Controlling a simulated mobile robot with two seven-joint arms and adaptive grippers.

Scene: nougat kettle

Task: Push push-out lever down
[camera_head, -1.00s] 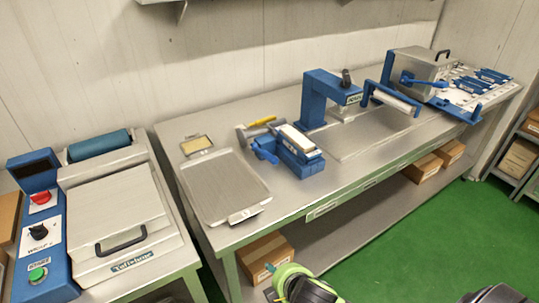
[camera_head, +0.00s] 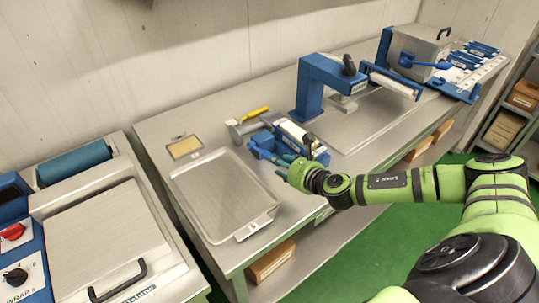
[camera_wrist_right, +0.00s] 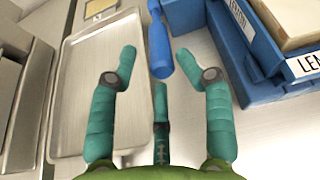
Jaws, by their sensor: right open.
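The blue push-out lever (camera_wrist_right: 159,48) sticks out from the blue press-out block (camera_wrist_right: 272,55) on the table. In the wrist view the lever's rounded end lies between the two long teal fingers of my right gripper (camera_wrist_right: 157,62), above the third finger. The fingers are spread open and do not visibly grip it. My left gripper is not in view.
A metal tray (camera_head: 208,205) lies left of the block. A small framed plate (camera_head: 184,147) and a yellow-handled tool (camera_head: 254,114) are behind. A blue press (camera_head: 312,85) and a lidded box (camera_head: 418,50) stand to the right. A wrapping machine (camera_head: 95,245) is at left.

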